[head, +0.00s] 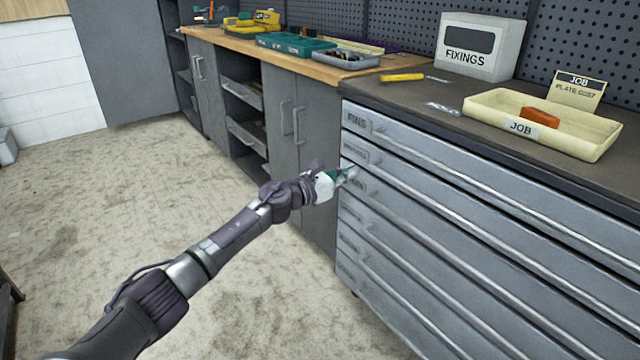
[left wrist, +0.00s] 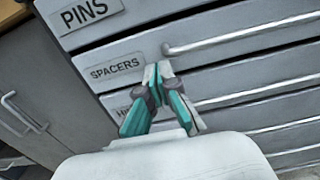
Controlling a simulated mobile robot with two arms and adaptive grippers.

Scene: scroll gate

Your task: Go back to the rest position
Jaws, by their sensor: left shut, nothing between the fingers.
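My left gripper (head: 347,174) is stretched out in front of the grey drawer cabinet (head: 480,250), near the left end of its upper drawers. In the left wrist view my left gripper (left wrist: 158,68) has its fingertips together with nothing between them, beside the drawer labelled SPACERS (left wrist: 118,70). I cannot tell whether the fingertips touch the drawer front. The drawers all look shut. My right gripper is not in either view.
On the cabinet top stand a cream JOB tray (head: 590,150) with an orange block (head: 540,117), a FIXINGS box (head: 478,47) and a yellow tool (head: 402,77). A wooden workbench (head: 240,45) runs behind. The floor (head: 120,200) at left is clear.

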